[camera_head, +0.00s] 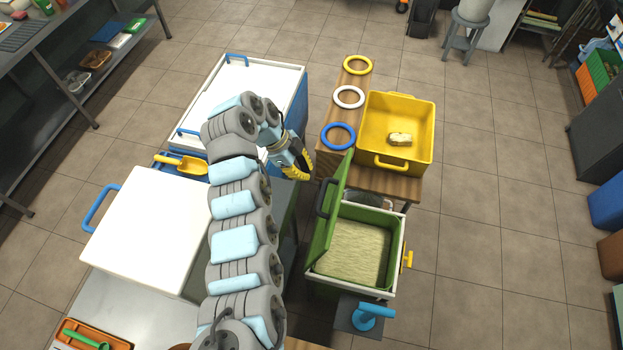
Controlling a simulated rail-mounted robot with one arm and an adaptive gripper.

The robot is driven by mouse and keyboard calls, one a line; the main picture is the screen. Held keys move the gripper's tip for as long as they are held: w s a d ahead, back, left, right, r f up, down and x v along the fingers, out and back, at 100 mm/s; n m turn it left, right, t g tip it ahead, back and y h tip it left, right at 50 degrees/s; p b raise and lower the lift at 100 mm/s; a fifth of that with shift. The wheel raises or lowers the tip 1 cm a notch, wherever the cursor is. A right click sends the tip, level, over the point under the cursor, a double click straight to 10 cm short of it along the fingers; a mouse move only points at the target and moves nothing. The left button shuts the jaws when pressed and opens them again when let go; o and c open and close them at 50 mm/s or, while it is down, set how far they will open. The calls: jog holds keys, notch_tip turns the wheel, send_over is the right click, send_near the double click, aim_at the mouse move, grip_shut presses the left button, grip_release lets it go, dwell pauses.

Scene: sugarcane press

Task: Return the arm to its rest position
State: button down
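My arm (236,232) rises from the bottom of the head view and bends over at the top, beside the white-lidded blue box. My gripper (302,164) hangs at its end, pointing down and right, with yellow and dark fingers. It is in the gap between the blue box and the wooden stand. Nothing shows held in it, but the fingers are too small and overlapped to tell whether they are open or shut.
A white-lidded blue box (276,79) and a white box (147,229) stand left. A yellow scoop (182,165) lies between them. Right are a wooden stand (386,182) with rings, a yellow bin (401,118) and a green-lidded container (327,228) of pale fibre.

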jog(key=shift+a+r, duration=0.15)
jog(key=shift+r, duration=0.15)
